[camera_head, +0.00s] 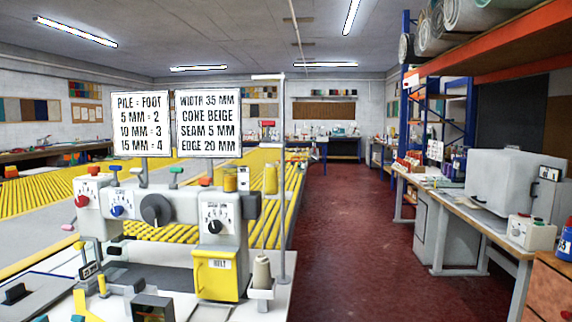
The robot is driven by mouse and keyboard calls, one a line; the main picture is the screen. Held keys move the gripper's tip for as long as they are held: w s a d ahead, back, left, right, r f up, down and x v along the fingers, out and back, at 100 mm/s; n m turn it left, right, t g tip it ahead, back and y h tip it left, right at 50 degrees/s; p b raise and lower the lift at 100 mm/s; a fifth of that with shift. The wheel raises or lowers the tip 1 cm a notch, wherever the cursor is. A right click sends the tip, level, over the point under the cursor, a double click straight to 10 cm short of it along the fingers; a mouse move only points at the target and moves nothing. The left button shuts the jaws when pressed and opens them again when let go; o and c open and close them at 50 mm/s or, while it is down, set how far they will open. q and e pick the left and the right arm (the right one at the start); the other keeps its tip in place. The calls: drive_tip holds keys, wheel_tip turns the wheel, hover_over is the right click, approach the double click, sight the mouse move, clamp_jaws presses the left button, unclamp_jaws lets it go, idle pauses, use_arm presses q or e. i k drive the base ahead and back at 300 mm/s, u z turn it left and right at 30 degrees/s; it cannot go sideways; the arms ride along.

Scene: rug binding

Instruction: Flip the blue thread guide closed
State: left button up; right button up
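The binding machine (160,255) stands at the lower left, a white body with dials and a yellow door marked BELT. A small blue tab (114,169) stands on its top left, above a dial with a blue knob (117,211). Another small blue piece (78,318) shows at the bottom edge, partly cut off. I cannot tell which blue part is the thread guide, or whether it is open or closed. Neither of my grippers is in view.
Two sign boards (140,124) rise above the machine. A thread cone (261,272) sits on a holder at its right, beside a thin upright pole (281,200). The red floor (345,230) is clear to the right. A workbench (455,215) lines the right side.

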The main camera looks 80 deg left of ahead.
sight(116, 184)
drive_tip(key=z, duration=0.3)
drive_tip(key=k, duration=1.5)
drive_tip(key=u, duration=0.8)
